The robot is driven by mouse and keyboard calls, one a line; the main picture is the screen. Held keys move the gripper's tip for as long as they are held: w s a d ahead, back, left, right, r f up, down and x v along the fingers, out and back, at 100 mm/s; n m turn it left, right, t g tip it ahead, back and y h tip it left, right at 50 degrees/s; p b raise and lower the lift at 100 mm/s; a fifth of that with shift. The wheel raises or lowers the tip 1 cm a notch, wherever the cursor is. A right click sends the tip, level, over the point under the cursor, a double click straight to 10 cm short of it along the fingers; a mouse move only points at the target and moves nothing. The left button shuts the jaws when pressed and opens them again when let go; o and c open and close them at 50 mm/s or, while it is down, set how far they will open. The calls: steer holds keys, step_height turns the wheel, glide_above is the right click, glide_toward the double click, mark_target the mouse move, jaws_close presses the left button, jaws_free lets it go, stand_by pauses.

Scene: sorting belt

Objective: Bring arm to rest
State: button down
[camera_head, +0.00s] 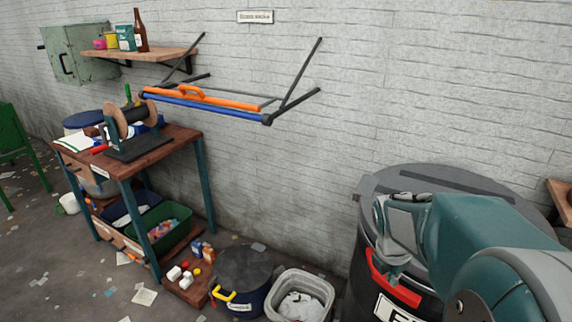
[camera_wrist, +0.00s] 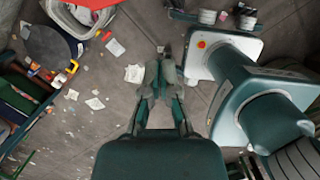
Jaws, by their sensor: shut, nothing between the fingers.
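My arm is teal and grey. The floor (camera_wrist: 115,115) shows beyond the tips. I cannot tell whether my gripper touches the barrel.
A wooden workbench (camera_head: 180,140) with a cable spool stands at left. A folding rack (camera_head: 215,100) juts from the wall. A grey bin (camera_head: 325,284) and a dark lidded bucket (camera_head: 243,275) stand left of the barrel. Paper scraps litter the open floor.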

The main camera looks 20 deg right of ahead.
steer(key=s+a+r+m+t+y, duration=0.1)
steer(key=s+a+r+m, duration=0.3)
steer(key=a+m, duration=0.5)
steer(key=s+a+r+m+t+y, duration=0.1)
steer(key=s+a+r+m+t, duration=0.3)
steer(key=a+m, duration=0.5)
steer(key=shift+s+a+r+m, duration=0.3)
steer(key=shift+r+m, duration=0.4)
steer(key=shift+m, duration=0.1)
